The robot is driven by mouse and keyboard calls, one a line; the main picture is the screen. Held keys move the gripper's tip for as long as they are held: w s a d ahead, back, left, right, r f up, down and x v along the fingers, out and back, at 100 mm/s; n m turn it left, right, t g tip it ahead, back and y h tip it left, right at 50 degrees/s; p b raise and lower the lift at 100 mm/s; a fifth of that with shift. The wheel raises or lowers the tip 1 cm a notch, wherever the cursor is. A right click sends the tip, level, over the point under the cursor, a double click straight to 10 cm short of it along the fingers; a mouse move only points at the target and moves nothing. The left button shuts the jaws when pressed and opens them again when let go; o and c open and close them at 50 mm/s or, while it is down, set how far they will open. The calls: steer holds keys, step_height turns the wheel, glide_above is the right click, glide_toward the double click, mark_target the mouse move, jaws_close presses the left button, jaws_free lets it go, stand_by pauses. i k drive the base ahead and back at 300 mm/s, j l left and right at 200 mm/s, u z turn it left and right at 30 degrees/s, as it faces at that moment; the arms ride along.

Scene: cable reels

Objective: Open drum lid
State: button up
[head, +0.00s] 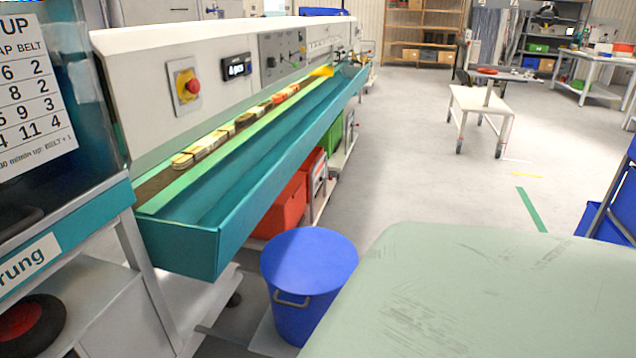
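A blue drum (301,318) stands on the floor at the lower middle of the head view, below the end of the teal trough. Its flat blue lid (310,261) lies on top and looks closed. A grey handle (292,299) shows on the drum's front side, just under the lid. My gripper is not in view, so its state and its place relative to the drum are not shown.
A teal trough (220,247) overhangs close behind the drum on the left. A pale green surface (470,290) fills the lower right, close to the drum. Red bins (283,207) stand under the trough. A white trolley (483,106) stands farther back; the floor between is mostly clear.

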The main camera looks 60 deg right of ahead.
mark_target(309, 262)
steer(key=z, duration=1.45)
steer(key=k+l+z, duration=0.1)
steer(key=z, duration=0.15)
steer(key=k+l+z, duration=0.1)
steer(key=z, duration=0.15)
